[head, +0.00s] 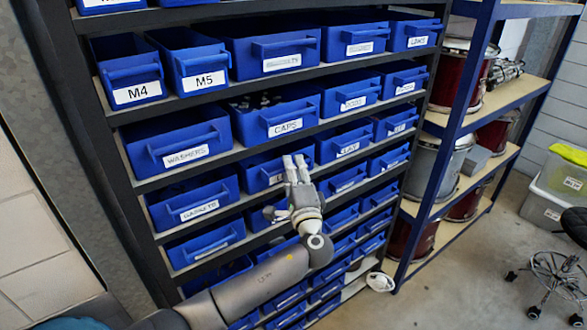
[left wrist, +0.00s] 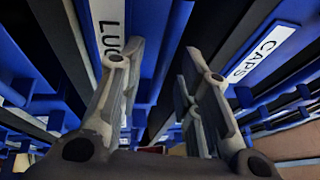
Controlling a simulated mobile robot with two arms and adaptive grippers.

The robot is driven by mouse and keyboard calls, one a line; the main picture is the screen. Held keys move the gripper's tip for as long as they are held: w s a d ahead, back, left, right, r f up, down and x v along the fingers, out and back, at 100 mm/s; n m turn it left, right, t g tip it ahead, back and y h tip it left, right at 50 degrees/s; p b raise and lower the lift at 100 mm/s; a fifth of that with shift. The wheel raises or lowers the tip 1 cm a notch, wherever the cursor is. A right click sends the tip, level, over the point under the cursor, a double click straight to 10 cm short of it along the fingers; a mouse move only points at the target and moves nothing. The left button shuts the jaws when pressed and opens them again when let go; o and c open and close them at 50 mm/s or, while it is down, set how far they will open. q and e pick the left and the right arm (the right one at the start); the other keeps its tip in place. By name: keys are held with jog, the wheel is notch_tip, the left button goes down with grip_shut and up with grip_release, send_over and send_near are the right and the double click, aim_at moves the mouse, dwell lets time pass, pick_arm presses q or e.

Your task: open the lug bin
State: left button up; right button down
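The lug bin (head: 256,177) is a blue drawer-like bin directly below the caps bin (head: 262,122) in the rack. Its front label is partly covered by my left gripper (head: 295,161). The bin sits in its row, in line with its neighbours. In the left wrist view, the label reading "LUG" (left wrist: 113,22) is partly behind one finger. My left gripper also shows there (left wrist: 158,62), its fingers apart with blue bin surface between them. It is at the lug bin's front; contact with the handle cannot be told. My right gripper is not in view.
The washers bin (head: 178,143) and gaskets bin (head: 193,202) are to the left in the same dark rack (head: 110,160). A shelf with drums (head: 440,160) stands to the right. A stool (head: 550,270) stands on the open floor at far right.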

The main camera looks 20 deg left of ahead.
pick_arm(q)
grip_shut()
jog(key=shift+s+d, duration=0.1)
dwell(0.3)
jog(key=s+d+b, duration=0.3)
jog(key=s+d, duration=0.7)
jog(key=d, duration=0.3)
jog(key=shift+s, duration=0.15)
jog(key=shift+d, duration=0.1)
grip_release()
